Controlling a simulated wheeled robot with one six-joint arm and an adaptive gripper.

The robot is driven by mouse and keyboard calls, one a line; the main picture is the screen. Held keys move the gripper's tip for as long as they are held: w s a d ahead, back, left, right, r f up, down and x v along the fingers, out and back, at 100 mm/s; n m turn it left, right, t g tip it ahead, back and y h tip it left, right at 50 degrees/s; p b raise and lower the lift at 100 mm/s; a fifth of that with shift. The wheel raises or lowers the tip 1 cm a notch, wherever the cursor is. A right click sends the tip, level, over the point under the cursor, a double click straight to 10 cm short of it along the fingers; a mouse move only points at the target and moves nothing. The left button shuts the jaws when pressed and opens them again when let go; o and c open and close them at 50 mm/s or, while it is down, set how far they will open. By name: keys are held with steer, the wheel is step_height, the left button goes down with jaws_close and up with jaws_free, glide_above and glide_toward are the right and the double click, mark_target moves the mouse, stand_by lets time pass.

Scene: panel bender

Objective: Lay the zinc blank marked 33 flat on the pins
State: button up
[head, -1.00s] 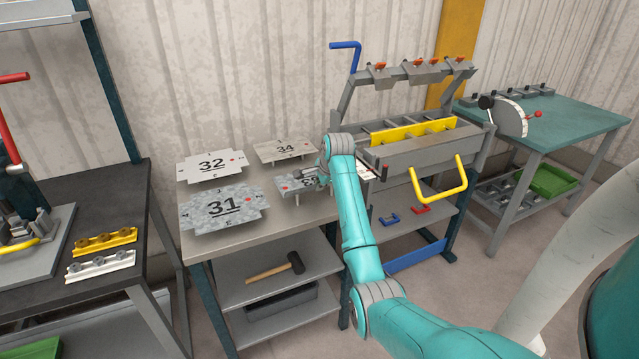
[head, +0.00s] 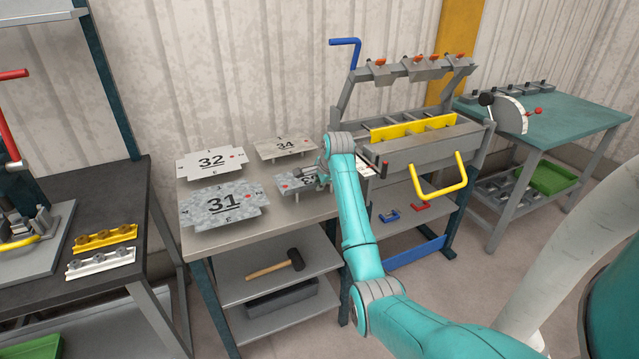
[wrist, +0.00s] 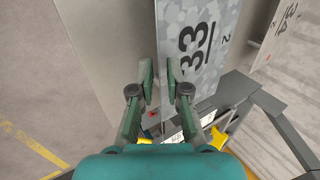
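The zinc blank marked 33 (head: 290,186) is a mottled grey plate, raised on short supports at the right end of the grey table. My gripper and arm partly cover it in the head view. In the wrist view the blank (wrist: 200,50) shows its 33 sideways. My gripper (wrist: 159,72) is open, with a gap between its fingertips beside the blank's left edge in that view. I cannot tell its height above the blank. The panel bender (head: 420,145) stands right of the table, with a yellow bar and a yellow handle. I cannot make out its pins.
Blanks 31 (head: 224,206), 32 (head: 210,163) and 34 (head: 285,149) lie around the same table (head: 240,241). A mallet (head: 275,265) lies on the shelf below. A teal bench (head: 560,118) stands right of the bender.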

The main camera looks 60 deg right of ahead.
steer(key=shift+o, duration=0.8)
steer(key=v, duration=1.2)
steer(key=shift+w, duration=0.1)
